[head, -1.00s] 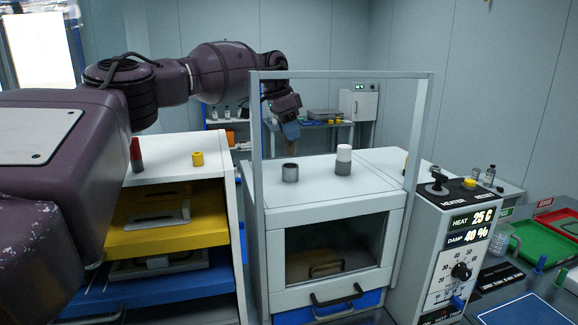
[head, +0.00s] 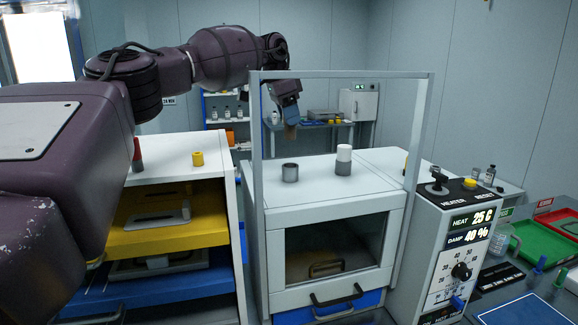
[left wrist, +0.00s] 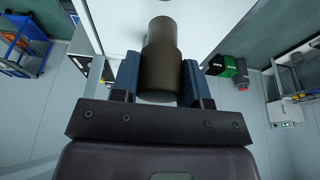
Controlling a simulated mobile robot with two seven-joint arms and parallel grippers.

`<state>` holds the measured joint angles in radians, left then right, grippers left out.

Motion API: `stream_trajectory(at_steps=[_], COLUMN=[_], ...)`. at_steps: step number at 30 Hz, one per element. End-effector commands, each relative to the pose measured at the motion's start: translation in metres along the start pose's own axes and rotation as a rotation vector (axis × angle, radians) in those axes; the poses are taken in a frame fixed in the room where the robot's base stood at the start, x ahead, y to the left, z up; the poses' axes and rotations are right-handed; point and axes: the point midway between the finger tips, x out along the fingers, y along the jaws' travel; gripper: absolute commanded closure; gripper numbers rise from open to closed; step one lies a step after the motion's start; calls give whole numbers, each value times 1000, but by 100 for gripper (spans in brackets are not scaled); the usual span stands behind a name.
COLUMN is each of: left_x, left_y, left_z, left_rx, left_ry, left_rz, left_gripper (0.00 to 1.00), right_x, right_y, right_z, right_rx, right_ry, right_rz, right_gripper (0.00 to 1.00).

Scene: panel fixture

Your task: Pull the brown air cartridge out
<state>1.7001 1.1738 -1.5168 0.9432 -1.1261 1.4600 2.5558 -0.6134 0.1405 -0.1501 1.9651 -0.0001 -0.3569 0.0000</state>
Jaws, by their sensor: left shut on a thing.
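The brown cartridge (left wrist: 160,60) is between the two blue fingers of my left gripper (left wrist: 158,82) in the left wrist view. The gripper is shut on it. In the head view my left gripper (head: 288,113) points down above the far edge of the middle cabinet, and the brown tip (head: 290,132) shows below the fingers, clear of the top. An empty-looking grey socket (head: 290,173) stands on the cabinet top (head: 315,187), apart from the cartridge. My right gripper is not in view.
A white cartridge (head: 344,153) stands in a grey socket to the right. A clear frame (head: 256,140) rises around the cabinet front. Yellow (head: 197,159) and red (head: 136,150) pieces sit on the left cabinet. A heater panel (head: 458,240) stands at right.

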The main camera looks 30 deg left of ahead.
Motion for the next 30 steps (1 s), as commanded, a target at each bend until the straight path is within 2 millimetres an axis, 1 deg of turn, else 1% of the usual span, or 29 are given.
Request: stream_trajectory(at_steps=[3,21,25,30], left_x=[-10,-55,-60,-61], left_y=[0,0,0,0], left_z=[-4,-18,-19,-19], left_rx=[1,1,1,1], left_ry=[3,2,1,0], left_rz=[-1,0,0,0], left_gripper=[87,87,87,87], right_x=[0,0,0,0], right_y=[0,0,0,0], right_z=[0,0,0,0], right_rx=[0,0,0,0], right_ry=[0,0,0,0], right_rz=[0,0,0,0], right_gripper=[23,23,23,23])
